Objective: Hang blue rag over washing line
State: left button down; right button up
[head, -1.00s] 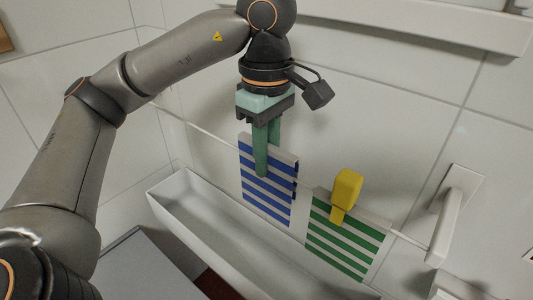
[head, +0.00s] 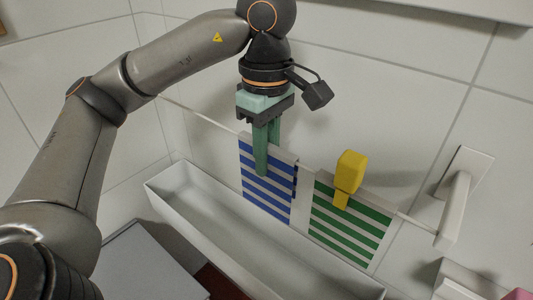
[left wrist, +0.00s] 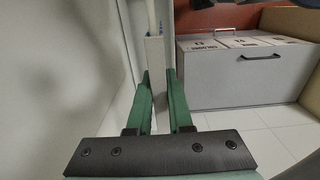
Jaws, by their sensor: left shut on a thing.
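The blue-and-white striped rag (head: 266,200) hangs down from my left gripper (head: 262,172) in the head view. The gripper points down and is shut on the rag near its upper edge. The washing line (head: 205,119) runs from upper left to lower right and meets the rag near its top edge. I cannot tell whether the rag lies over the line or beside it. In the left wrist view, the green fingers (left wrist: 160,85) close on a pale edge of the rag (left wrist: 155,62). My right gripper is not in view.
A green-and-white striped rag (head: 345,228) hangs on the line to the right, with a yellow peg (head: 348,175) on it. A white bracket (head: 456,205) holds the line's right end. A long white trough (head: 235,232) lies below. A tiled wall stands behind.

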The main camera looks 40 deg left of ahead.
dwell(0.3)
pick_arm(q)
jog(key=c, duration=0.8)
grip_release()
jog(key=shift+o, duration=0.2)
notch_tip(320, 180, up, 13)
jog(key=p, duration=0.4)
jog(key=shift+f+p, duration=0.2)
jog(key=shift+p, duration=0.1)
